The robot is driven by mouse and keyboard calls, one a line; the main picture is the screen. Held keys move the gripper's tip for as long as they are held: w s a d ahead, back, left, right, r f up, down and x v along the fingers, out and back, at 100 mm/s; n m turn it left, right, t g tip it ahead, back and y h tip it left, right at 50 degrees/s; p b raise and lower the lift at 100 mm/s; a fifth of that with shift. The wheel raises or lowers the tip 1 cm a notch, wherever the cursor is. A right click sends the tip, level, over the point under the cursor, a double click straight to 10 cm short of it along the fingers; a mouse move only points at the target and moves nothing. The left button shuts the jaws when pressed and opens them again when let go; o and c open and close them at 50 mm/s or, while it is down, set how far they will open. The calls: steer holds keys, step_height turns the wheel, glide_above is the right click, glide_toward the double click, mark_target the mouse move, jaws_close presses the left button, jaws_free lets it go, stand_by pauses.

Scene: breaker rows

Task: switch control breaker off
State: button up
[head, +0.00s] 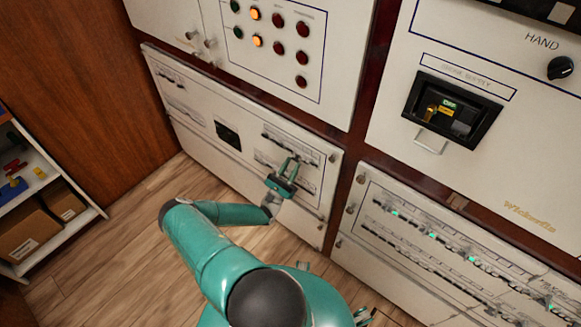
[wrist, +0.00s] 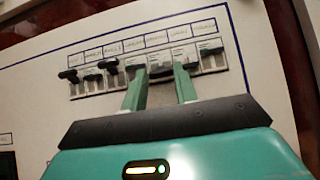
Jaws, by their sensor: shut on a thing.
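A row of small labelled breakers (wrist: 98,83) is set in the white panel in the wrist view. Several on the left have black levers sticking out; the labels above are too blurred to read surely. My gripper (wrist: 161,74) reaches the middle of this row, its two green fingers shut on a breaker lever (wrist: 160,71) between the tips. The fingers partly hide that breaker and its neighbours, so I cannot tell its on or off position or whether it is the control breaker.
Another breaker panel (head: 430,240) with green lights stands to the right. Above are a panel with round lamps (head: 278,48) and one with a recessed switch (head: 450,108). A shelf with boxes (head: 30,225) stands at left. The wooden floor (head: 140,235) between is clear.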

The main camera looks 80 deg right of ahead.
steer(key=o, duration=1)
steer(key=v, duration=1.3)
steer(key=shift+w+a+f, duration=0.15)
steer(key=shift+a+f, duration=0.05)
steer(key=shift+f, duration=0.05)
